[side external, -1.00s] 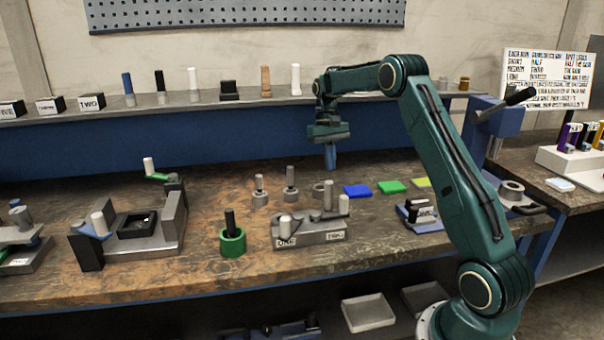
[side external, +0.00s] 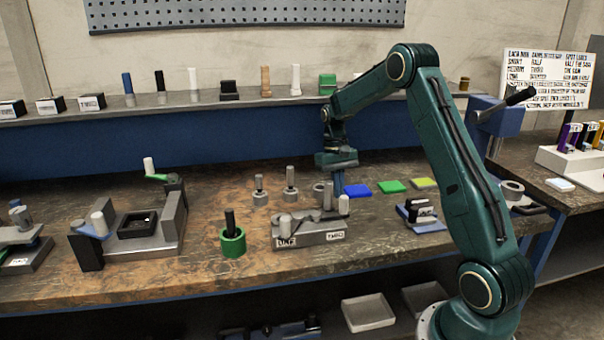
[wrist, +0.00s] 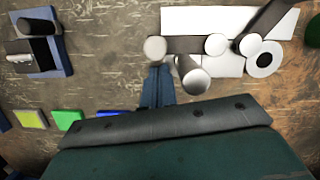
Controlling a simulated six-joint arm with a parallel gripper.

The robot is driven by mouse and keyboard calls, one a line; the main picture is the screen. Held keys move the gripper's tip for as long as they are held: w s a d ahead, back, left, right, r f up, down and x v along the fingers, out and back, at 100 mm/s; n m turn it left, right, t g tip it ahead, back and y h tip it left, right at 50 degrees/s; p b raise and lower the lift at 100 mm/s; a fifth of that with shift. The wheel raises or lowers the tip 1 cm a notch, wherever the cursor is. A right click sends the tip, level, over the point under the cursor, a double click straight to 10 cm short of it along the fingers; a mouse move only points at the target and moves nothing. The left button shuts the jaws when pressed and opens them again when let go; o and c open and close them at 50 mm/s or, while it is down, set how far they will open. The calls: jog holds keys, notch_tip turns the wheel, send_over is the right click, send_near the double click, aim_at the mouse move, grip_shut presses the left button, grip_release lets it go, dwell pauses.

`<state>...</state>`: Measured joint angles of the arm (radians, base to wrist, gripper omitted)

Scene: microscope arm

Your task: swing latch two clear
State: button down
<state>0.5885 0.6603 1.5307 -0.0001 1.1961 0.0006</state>
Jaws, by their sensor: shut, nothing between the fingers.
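The grey latch fixture (side external: 308,241) stands on the bench with labels ONE and TWO on its front. Latch two's pale upright knob (side external: 343,205) is at the fixture's right end, beside a taller grey post (side external: 327,197). In the wrist view, that knob (wrist: 155,49) sits at the end of a dark lever (wrist: 185,45) along the pale fixture (wrist: 205,20). My gripper (side external: 339,194) is shut and empty, pointing down just behind the knob. In the wrist view, its blue fingers (wrist: 157,82) reach close to the knob; I cannot tell whether they touch it.
Blue (side external: 357,190), green (side external: 391,186) and yellow pads lie to the right. A small blue-based holder (side external: 420,213) stands farther right. Bare bench lies in front.

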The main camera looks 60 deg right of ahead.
aim_at(346, 199)
jog(key=shift+s+a+m, duration=0.25)
jog(key=shift+s+m, duration=0.3)
jog(key=shift+m, duration=0.15)
dwell(0.6)
jog(key=s+a+m, duration=0.1)
jog(key=m, duration=0.1)
jog(key=s+a+m+t, duration=0.1)
jog(key=m, duration=0.1)
jog(key=shift+s+y, duration=0.3)
jog(key=shift+y, duration=0.1)
jog(key=a+m, duration=0.1)
jog(key=m, duration=0.1)
jog(key=s+a+m+t, duration=0.1)
jog(key=m, duration=0.1)
jog(key=shift+s+a, duration=0.2)
jog(key=shift+a, duration=0.05)
jog(key=shift+s+a, duration=0.1)
jog(key=shift+a, duration=0.35)
